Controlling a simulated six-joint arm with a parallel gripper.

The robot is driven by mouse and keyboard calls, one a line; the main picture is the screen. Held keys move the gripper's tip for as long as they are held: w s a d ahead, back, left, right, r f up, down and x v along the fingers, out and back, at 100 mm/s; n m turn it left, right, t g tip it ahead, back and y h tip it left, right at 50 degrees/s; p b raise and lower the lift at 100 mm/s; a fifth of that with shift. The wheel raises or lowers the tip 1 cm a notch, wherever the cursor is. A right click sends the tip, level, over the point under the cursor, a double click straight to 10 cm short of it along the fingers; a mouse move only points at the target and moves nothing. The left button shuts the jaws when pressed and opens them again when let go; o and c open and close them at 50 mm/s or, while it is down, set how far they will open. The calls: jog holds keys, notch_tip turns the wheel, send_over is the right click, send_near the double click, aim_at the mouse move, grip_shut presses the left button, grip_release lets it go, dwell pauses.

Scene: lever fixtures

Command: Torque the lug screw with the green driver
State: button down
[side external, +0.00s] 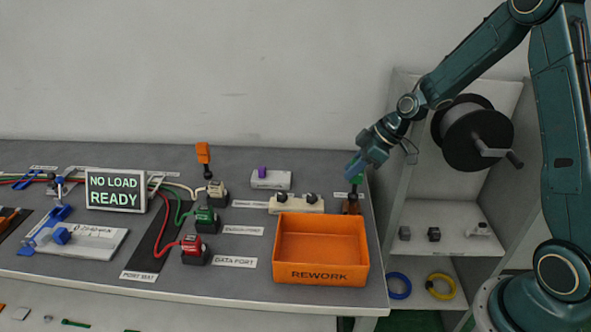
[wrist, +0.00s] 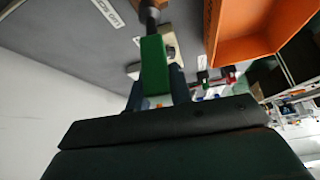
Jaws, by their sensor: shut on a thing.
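The green driver (side external: 357,180) stands upright at the right end of the bench, its lower end at a brown holder (side external: 351,205). My gripper (side external: 359,172) is above it, pointing down, shut on the green handle. In the wrist view the green driver (wrist: 154,65) lies between the blue fingers of my gripper (wrist: 156,88), and its dark shaft runs toward the holder (wrist: 175,18). Whether its tip is still inside the holder I cannot tell. I cannot make out the lug screw for certain in either view.
An orange REWORK bin (side external: 320,250) stands in front of the holder; a cream block with dark knobs (side external: 296,204) is to its left. Red (side external: 195,250) and green (side external: 206,220) port blocks, an orange-topped lever (side external: 204,155), a NO LOAD READY display (side external: 115,190) and a blue fixture (side external: 50,225) stand further left.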

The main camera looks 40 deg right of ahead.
jog(key=shift+f, duration=0.75)
jog(key=m+h, duration=0.1)
jog(key=m, duration=0.1)
jog(key=m+t+h, duration=0.1)
jog(key=m, duration=0.2)
jog(key=shift+w+d+m+h, duration=0.1)
jog(key=shift+d+m+h, duration=0.05)
jog(key=shift+m+h, duration=0.2)
jog(key=shift+d+m+h, duration=0.15)
jog(key=shift+m+h, duration=0.7)
jog(key=shift+m, duration=0.5)
jog(key=shift+d+m+h, duration=0.1)
jog(key=shift+m+h, duration=0.7)
jog(key=shift+m, duration=0.5)
jog(key=shift+d+m+g+h, duration=0.1)
jog(key=shift+m+g+h, duration=0.5)
jog(key=shift+m, duration=0.95)
jog(key=shift+d+m+g+h, duration=0.1)
jog(key=shift+m+g+h, duration=0.2)
jog(key=shift+m+h, duration=0.95)
jog(key=m+g, duration=0.1)
jog(key=m, duration=0.1)
jog(key=m+g, duration=0.1)
jog(key=m, duration=0.1)
jog(key=m+g, duration=0.1)
jog(key=m, duration=0.1)
jog(key=shift+s+d+h, duration=0.15)
jog(key=shift+s+h, duration=0.2)
jog(key=shift+r, duration=0.25)
jog(key=shift+r, duration=0.6)
